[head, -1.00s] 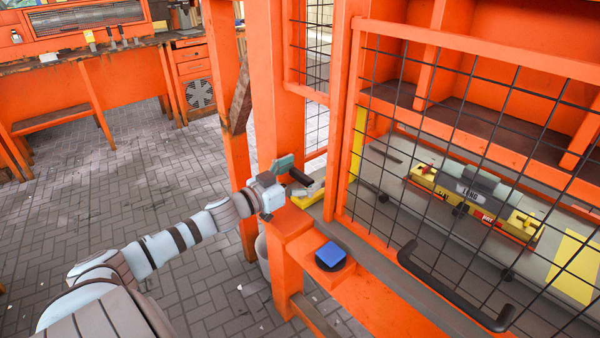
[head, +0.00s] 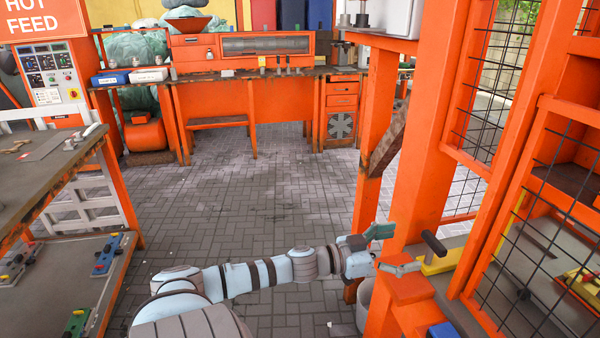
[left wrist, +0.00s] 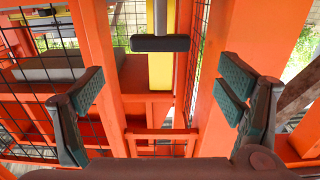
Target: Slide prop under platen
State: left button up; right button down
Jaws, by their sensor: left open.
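My left gripper (head: 392,250) is open and empty beside the orange post of the press frame. A black handle (head: 433,242) on a yellow piece (head: 440,263), likely the prop, stands just right of it. In the left wrist view, the black crossbar handle (left wrist: 160,44) and the yellow bar (left wrist: 160,72) lie ahead between my spread fingers (left wrist: 160,108), apart from them. I cannot clearly make out the platen. My right gripper is not in view.
Orange posts (head: 425,130) and a black wire mesh guard (head: 535,235) stand close around the gripper. A blue button (head: 441,330) sits on the frame at the bottom. A workbench (head: 40,190) is at left. The paved floor (head: 270,180) between is clear.

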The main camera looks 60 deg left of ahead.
pick_arm(q)
jog(key=p+v, duration=1.1)
jog(key=v, duration=0.3)
jog(key=s+a+f+n+g+y, duration=0.1)
jog(key=s+a+f+y, duration=0.1)
jog(key=f, duration=0.5)
jog(key=s+a+f+n+g+y, duration=0.1)
jog(key=s+a+f+g+y, duration=0.1)
jog(key=f, duration=0.6)
jog(key=shift+s+a+f+y+b, duration=0.2)
jog(key=shift+a+y+b, duration=0.15)
jog(key=shift+y, duration=0.45)
